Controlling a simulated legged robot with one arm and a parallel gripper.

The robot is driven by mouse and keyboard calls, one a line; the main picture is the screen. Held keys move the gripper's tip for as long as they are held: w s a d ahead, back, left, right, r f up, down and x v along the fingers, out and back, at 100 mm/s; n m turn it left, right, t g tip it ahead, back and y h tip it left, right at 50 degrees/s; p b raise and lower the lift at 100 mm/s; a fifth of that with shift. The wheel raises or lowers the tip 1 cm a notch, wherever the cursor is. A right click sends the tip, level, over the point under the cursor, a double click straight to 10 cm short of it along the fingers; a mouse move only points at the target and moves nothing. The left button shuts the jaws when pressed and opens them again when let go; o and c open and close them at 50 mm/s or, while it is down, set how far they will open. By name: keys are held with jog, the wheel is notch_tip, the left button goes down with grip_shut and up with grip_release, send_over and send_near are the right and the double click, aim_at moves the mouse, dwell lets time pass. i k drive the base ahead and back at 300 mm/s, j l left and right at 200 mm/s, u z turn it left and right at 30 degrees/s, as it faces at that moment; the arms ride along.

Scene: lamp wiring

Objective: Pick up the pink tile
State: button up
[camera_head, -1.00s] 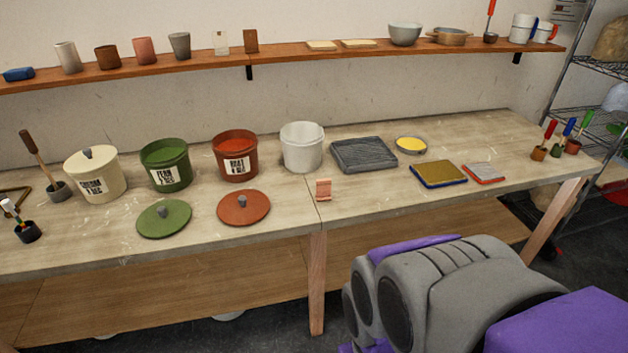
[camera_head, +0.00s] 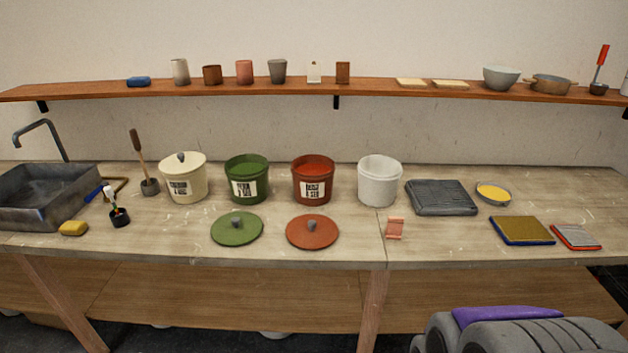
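The pink tile (camera_head: 396,228) is a small, pale pink piece near the front edge of the workbench (camera_head: 340,250), right of the red lid. It appears to lean or stand rather than lie fully flat. It stands alone, with nothing touching it. My gripper is not in view; only a grey and purple part, which I take to be mine, shows at the bottom right.
A red lid (camera_head: 312,232) and green lid (camera_head: 237,228) lie left of the tile. Behind stand a white bucket (camera_head: 379,183), a red bucket (camera_head: 312,180) and a green bucket (camera_head: 247,178). A grey ribbed tray (camera_head: 440,198) is right.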

aim_at(394, 230)
jog(key=i+j+z, duration=0.35)
jog(key=i+j, duration=0.25)
jog(key=i+j+z, duration=0.3)
jog(key=i+j, duration=0.3)
jog(key=j, duration=0.2)
